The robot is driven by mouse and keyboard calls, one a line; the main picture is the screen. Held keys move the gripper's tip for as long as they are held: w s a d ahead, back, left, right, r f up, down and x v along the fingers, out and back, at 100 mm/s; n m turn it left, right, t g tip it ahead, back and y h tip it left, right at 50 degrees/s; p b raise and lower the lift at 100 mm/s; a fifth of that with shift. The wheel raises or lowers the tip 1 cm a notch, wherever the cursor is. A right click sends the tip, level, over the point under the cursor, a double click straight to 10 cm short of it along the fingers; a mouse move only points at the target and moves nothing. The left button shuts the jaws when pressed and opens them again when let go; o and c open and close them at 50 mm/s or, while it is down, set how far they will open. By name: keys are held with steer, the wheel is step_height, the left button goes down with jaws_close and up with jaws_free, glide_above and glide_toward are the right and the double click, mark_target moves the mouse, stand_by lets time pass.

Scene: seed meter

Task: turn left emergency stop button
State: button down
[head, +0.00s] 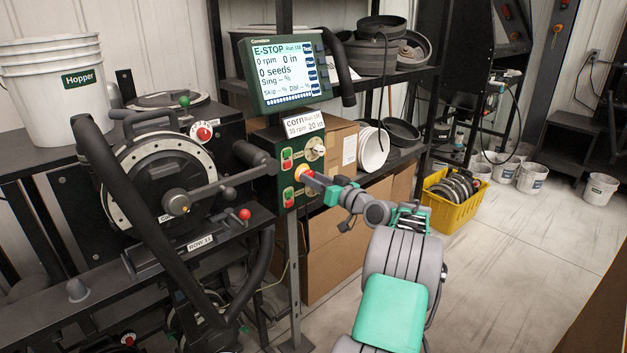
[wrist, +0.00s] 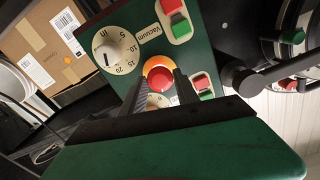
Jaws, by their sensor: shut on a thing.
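The emergency stop button (wrist: 160,76) is a red knob in an orange-yellow ring on the front of a dark green control panel (wrist: 222,62). In the head view a bit of the button (head: 306,171) shows beside my gripper (head: 309,175). In the wrist view the two dark fingers of my gripper (wrist: 161,88) lie on either side of the red knob, shut on it. The near edge of the wrist covers the lower part of that view. The display (head: 285,68) above the panel reads E-STOP, 0 rpm and 0 seeds.
Near the button are a dial (wrist: 115,52) and red-and-green switches (wrist: 175,20). The seed meter (head: 150,190) with its shaft stands left of the panel. Cardboard boxes (head: 335,250) stand behind it.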

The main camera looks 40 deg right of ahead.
steer(key=shift+r+m+p, duration=0.15)
steer(key=shift+m+p, duration=0.25)
steer(key=shift+m, duration=1.3)
steer(key=c, duration=0.9)
jaws_free()
steer(key=s, duration=0.7)
steer(key=shift+s+d+b, duration=0.1)
steer(key=shift+s+b, duration=0.3)
